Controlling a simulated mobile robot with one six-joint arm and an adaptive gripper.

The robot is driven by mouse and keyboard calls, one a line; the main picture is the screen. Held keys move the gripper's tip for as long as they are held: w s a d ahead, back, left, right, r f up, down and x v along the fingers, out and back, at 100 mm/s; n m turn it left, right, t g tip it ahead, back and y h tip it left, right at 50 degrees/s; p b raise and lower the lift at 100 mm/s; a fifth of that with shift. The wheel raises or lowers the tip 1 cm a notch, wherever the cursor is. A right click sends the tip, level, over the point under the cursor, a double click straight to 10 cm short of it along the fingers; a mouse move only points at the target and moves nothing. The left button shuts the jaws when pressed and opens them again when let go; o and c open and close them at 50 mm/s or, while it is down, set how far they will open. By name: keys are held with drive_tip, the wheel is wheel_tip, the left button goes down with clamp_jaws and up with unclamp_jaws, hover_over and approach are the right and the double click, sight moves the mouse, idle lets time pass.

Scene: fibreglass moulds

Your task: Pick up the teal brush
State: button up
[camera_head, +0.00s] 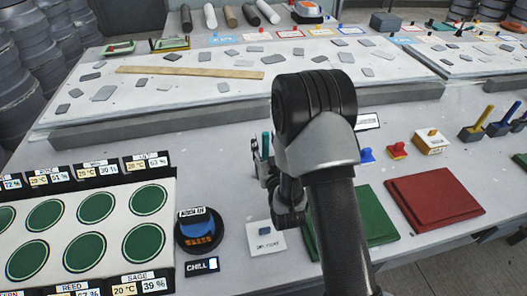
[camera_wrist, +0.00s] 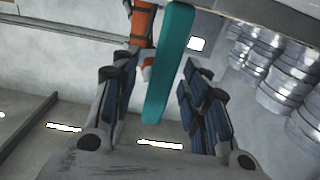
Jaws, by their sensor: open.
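The teal brush shows in the wrist view as a long teal handle (camera_wrist: 168,70), slightly tilted, in the gap between the two fingers of my gripper (camera_wrist: 157,88). Gaps show on both sides of it, wider on the left, and the fingers are open. In the head view a short piece of the teal handle (camera_head: 266,145) stands upright at the left of my wrist, by the dark fingertips. My arm hides the rest of the brush and whatever holds it. An orange object (camera_wrist: 143,22) shows beside the handle in the wrist view.
A dark round device (camera_head: 200,232) and a panel with green discs (camera_head: 95,207) lie to the left. Green (camera_head: 368,222) and red (camera_head: 433,200) slabs lie to the right. A raised white board (camera_head: 200,95) with grey pieces spans behind. Bare table shows between.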

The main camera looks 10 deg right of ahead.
drive_tip(key=shift+s, duration=0.2)
clamp_jaws()
idle(0.3)
drive_tip(key=shift+r, duration=0.15)
